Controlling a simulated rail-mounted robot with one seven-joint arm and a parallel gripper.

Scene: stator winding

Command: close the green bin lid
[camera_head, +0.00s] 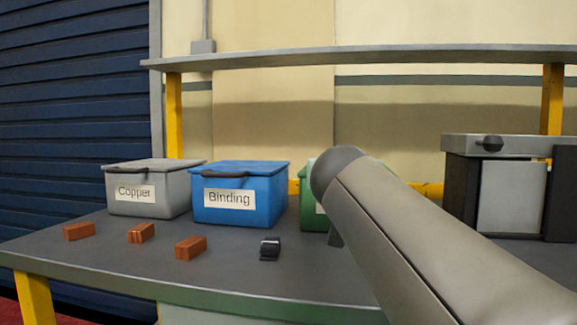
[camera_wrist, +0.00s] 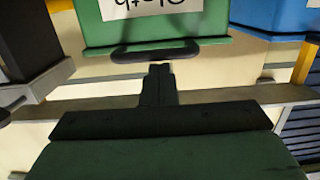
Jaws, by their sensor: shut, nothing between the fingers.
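The green bin (camera_head: 308,211) stands on the table to the right of the blue bin, mostly hidden behind my arm in the head view. In the wrist view, turned upside down, its green front (camera_wrist: 150,30) shows a white label that seems to read "Cloth". The green lid's dark handle (camera_wrist: 155,53) lies along the bin's upper edge. The lid looks down, with no raised panel visible; I cannot tell whether a small gap is left. My gripper (camera_wrist: 159,68) is shut and empty, its fingertips just by the handle. I cannot tell whether they touch.
The blue "Binding" bin (camera_head: 240,194) and grey "Copper" bin (camera_head: 150,190) stand to the left with lids down. Several copper-coloured blocks (camera_head: 190,247) and a small black part (camera_head: 270,249) lie in front. A grey-topped machine (camera_head: 510,197) stands at right. A shelf (camera_head: 370,57) runs above.

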